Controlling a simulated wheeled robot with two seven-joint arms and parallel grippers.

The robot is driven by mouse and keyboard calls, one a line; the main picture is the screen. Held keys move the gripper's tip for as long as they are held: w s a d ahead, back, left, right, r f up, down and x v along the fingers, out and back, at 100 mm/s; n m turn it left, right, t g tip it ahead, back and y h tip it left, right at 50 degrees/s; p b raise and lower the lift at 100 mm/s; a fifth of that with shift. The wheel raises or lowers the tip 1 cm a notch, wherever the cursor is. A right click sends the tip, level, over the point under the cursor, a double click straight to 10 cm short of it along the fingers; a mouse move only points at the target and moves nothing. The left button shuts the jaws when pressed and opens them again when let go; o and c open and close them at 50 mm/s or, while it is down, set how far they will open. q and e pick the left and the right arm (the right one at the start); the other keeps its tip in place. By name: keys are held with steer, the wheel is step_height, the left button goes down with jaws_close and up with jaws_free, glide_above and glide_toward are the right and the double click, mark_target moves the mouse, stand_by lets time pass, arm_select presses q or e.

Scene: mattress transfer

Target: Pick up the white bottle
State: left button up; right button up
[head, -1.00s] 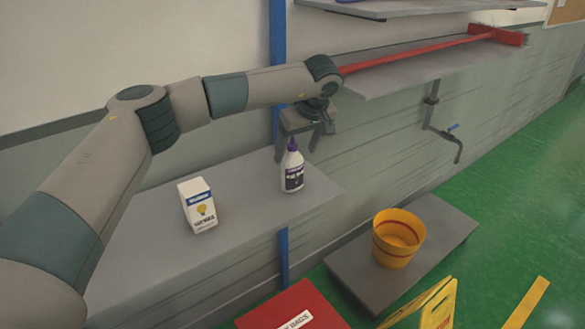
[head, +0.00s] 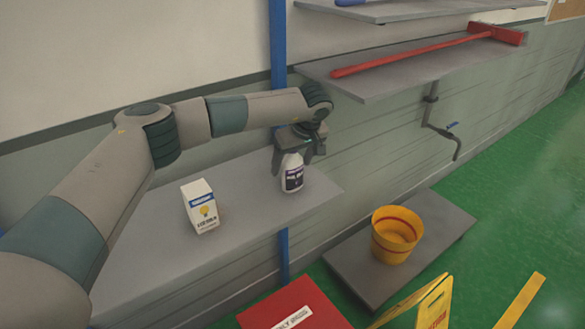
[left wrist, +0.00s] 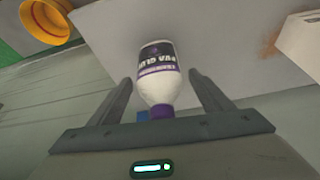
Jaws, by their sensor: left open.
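The white bottle (head: 292,173) with a dark label stands upright on the grey shelf (head: 240,207). My left gripper (head: 293,157) is open around its top, and the purple cap is hidden in the head view. In the left wrist view the bottle (left wrist: 157,72) shows between the two spread fingers (left wrist: 163,95), with a gap on either side. My right gripper is not in view.
A white box (head: 200,207) stands on the same shelf, left of the bottle. A higher shelf (head: 375,85) holds a red long-handled tool (head: 430,48). Below right, a yellow bucket (head: 395,236) stands on a grey platform (head: 345,255).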

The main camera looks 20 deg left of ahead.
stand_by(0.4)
arm_select(q)
steer(key=c, duration=1.3)
steer(key=shift+c, duration=0.2)
